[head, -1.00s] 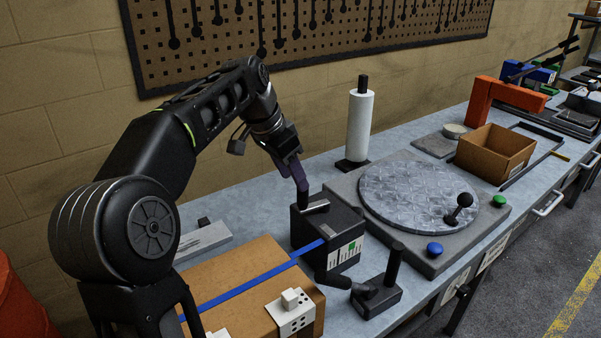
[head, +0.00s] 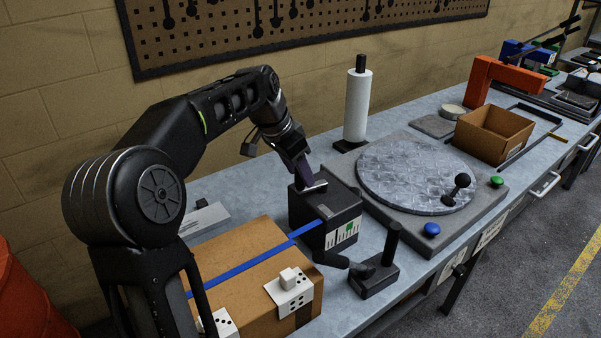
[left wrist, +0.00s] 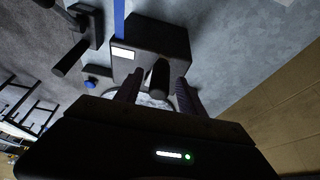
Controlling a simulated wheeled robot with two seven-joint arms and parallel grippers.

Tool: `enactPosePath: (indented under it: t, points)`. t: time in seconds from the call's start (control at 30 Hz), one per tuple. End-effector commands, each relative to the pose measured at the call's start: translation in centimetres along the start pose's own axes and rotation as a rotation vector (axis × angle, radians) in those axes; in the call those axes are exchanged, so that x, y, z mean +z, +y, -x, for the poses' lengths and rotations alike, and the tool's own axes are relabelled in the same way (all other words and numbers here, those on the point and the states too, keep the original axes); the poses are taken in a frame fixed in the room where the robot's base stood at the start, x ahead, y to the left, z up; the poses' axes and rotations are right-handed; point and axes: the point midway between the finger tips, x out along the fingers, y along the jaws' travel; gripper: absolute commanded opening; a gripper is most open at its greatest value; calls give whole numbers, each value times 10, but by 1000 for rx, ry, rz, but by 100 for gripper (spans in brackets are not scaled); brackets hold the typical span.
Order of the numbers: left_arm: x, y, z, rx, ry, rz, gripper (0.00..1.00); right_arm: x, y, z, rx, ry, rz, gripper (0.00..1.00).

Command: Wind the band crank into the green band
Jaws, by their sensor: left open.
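The black tensioner box (head: 338,203) stands on the bench, with a blue band (head: 250,265) running from it over the cardboard carton (head: 245,290). A light metal crank bar (head: 315,186) lies across its top. A white scale (head: 342,236) on its front carries black marks and a green band (head: 350,227); a pointer is too small to make out. My left gripper (head: 303,176) is over the crank end. In the left wrist view, its open fingers (left wrist: 158,88) stand either side of a dark upright crank knob (left wrist: 159,74), without visible grip. My right gripper is out of view.
A black lever tool (head: 376,273) stands close in front of the box. A round turntable (head: 415,178) on a grey base is to the right, with a paper roll (head: 357,105) behind and an open carton (head: 492,135) farther right. White dotted blocks (head: 290,291) sit on the carton.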

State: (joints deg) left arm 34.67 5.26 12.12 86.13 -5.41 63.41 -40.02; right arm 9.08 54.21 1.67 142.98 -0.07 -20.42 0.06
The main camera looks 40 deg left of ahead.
Motion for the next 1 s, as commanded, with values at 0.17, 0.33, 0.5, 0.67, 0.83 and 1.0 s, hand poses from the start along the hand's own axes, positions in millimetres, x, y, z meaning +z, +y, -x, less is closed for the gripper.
enactPosePath:
  t: [0.17, 0.33, 0.5, 0.67, 0.83, 1.0]
  points:
    - [0, 0, -12, 0, 1, 0, 47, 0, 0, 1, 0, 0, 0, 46]
    - [0, 0, -12, 0, 2, 0, 47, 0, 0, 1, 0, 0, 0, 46]
    - [0, 0, -12, 0, 1, 0, 39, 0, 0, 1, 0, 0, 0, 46]
    - [0, 0, -12, 0, 1, 0, 25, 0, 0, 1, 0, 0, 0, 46]
    - [0, 0, -12, 0, 1, 0, 12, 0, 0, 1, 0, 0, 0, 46]
    - [0, 0, -12, 0, 1, 0, 0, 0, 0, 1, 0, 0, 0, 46]
